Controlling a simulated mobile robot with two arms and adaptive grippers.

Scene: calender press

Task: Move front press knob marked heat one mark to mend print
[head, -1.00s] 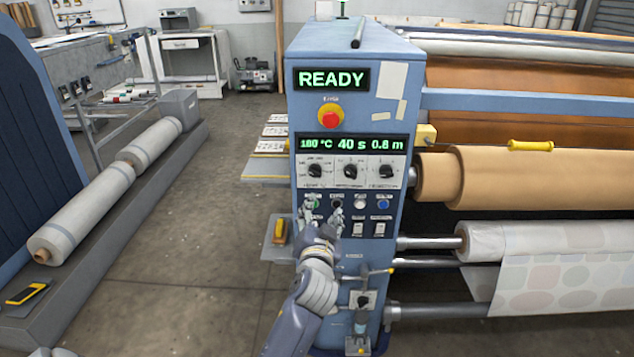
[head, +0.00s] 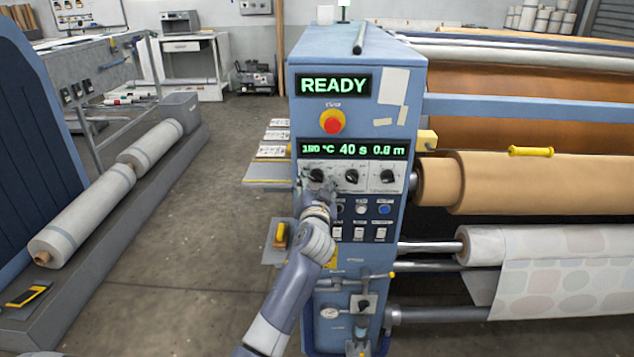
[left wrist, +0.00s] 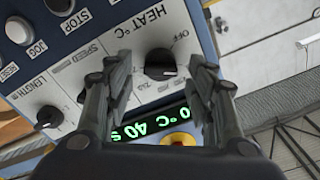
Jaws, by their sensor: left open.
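The black heat knob (head: 317,175) is the leftmost of three knobs on the front of the blue press, below a green display (head: 353,150) showing a temperature, 40 s and a length. In the left wrist view the heat knob (left wrist: 160,64), under the label HEAT °C with OFF beside it, lies between my fingertips in the picture. My left gripper (head: 318,192) is open just in front of the panel, and it also shows in the left wrist view (left wrist: 161,72). I see gaps on both sides of the knob. My right gripper is not in view.
The speed knob (head: 352,177) and length knob (head: 387,176) sit close to the right. A row of buttons (head: 362,208) is below, and a red stop button (head: 332,121) above the display.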

